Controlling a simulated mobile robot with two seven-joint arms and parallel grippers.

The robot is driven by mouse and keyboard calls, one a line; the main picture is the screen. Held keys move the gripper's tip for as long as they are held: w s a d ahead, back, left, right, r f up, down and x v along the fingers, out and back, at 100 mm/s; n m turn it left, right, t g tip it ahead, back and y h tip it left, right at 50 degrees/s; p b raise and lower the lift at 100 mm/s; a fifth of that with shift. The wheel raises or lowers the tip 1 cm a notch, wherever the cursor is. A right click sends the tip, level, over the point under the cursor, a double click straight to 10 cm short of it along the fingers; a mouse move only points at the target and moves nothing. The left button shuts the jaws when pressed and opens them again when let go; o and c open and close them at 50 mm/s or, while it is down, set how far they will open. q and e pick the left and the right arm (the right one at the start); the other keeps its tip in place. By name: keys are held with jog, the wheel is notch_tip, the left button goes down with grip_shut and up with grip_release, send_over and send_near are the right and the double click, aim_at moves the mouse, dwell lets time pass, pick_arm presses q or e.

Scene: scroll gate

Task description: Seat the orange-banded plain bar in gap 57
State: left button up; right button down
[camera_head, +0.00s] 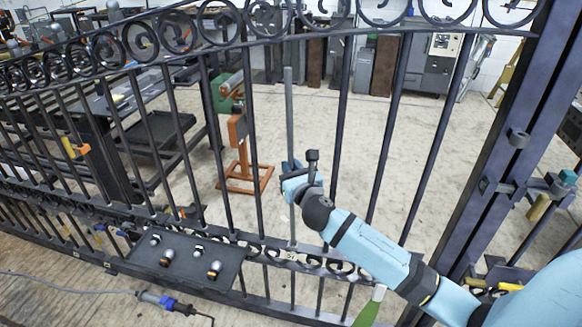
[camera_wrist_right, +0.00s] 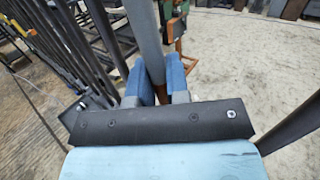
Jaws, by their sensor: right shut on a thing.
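A plain grey bar (camera_head: 289,110) stands nearly upright in a wide opening of the dark gate. I see no orange band on it. Its top end shows below the gate's top rail, and its lower end comes down by the scroll rail at a small label (camera_head: 292,256) that seems to read 57. I cannot tell whether the lower end is seated. My right gripper (camera_head: 291,167) is shut on this bar around its middle. In the right wrist view the blue fingers (camera_wrist_right: 160,78) close around the grey bar (camera_wrist_right: 146,35). My left gripper is not in view.
A dark tray (camera_head: 215,254) with several small knobs hangs at the gate's lower left. Dark upright bars (camera_head: 339,110) flank the opening. A thick gate post (camera_head: 500,140) stands at right. An orange stand (camera_head: 240,150) is behind the gate. A blue-tipped tool (camera_head: 165,301) with a cable lies front left.

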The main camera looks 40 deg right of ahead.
jog(key=shift+r, duration=0.15)
jog(key=shift+f+b, duration=0.5)
jog(key=shift+f, duration=0.5)
dwell(0.9)
jog(key=shift+w+d+r+p, duration=0.15)
jog(key=shift+w+d+p, duration=0.25)
jog(key=shift+p, duration=0.25)
dwell(0.3)
jog(key=shift+w+d+m+g+p, duration=0.35)
jog(key=shift+w+d+p, duration=0.25)
jog(key=shift+d+p, duration=0.35)
dwell(0.8)
